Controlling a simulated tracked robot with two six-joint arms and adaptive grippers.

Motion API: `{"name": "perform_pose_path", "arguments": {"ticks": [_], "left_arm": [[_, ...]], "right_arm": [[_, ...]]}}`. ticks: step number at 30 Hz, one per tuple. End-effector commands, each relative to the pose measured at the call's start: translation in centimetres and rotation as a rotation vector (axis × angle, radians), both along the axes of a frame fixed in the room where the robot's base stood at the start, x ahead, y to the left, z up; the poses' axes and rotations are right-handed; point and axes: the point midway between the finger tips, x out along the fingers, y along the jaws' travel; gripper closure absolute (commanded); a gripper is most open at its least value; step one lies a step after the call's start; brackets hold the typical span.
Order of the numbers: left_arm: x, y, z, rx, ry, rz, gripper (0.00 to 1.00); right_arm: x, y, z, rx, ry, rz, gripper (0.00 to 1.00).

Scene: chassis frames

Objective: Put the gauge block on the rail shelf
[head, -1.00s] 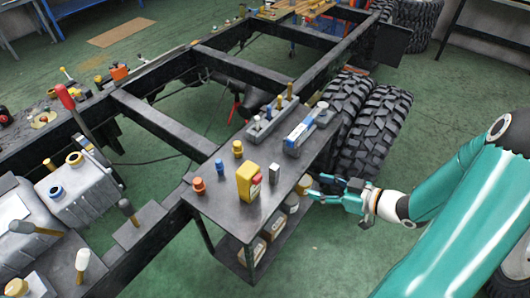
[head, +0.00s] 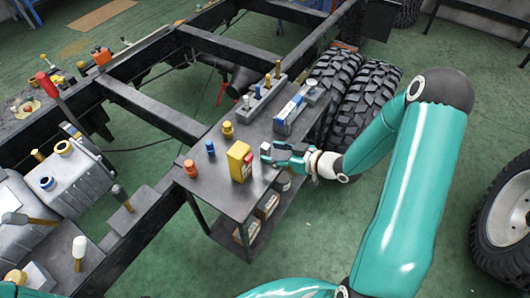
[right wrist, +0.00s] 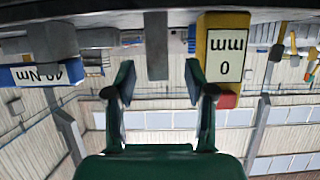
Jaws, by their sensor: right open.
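The gauge block (head: 265,148), which I take to be the small grey upright block, stands on the dark cart top beside a yellow case. In the right wrist view it is the plain grey block (right wrist: 157,45), upside down in the picture, between the lines of the fingers and beyond their tips. My right gripper (head: 272,154) is open and empty, level with the block on its right side. Its two fingers (right wrist: 159,82) stand apart. A small grey plate (head: 128,217) at the chassis rail may be the rail shelf; I cannot be sure. My left gripper is out of view.
The yellow case (head: 239,162) with a red part is close to my right fingers. A blue-and-grey tool (head: 291,115) and a grey holder with pegs (head: 262,98) stand behind. Tyres (head: 345,95) stand behind the arm.

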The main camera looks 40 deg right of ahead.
Motion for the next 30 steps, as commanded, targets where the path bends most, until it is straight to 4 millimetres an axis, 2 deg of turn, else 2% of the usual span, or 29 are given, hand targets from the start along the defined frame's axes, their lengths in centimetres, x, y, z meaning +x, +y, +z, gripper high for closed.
{"name": "perform_pose_path", "arguments": {"ticks": [6, 16, 25, 26, 30], "left_arm": [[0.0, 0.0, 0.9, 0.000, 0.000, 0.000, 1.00], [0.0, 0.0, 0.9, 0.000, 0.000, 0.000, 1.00], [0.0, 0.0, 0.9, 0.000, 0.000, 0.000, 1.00], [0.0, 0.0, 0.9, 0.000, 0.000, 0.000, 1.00], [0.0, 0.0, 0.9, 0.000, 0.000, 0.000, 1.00]], "right_arm": [[2.8, 1.0, -1.0, 0.001, 0.000, 0.004, 0.46], [3.3, 1.1, -1.3, -0.001, 0.000, 0.001, 0.47], [3.3, 1.1, -1.3, -0.001, 0.000, 0.001, 0.97], [3.3, 1.1, -1.3, -0.001, 0.000, 0.001, 1.00], [3.3, 1.1, -1.3, 0.000, -0.001, 0.001, 1.00]]}}
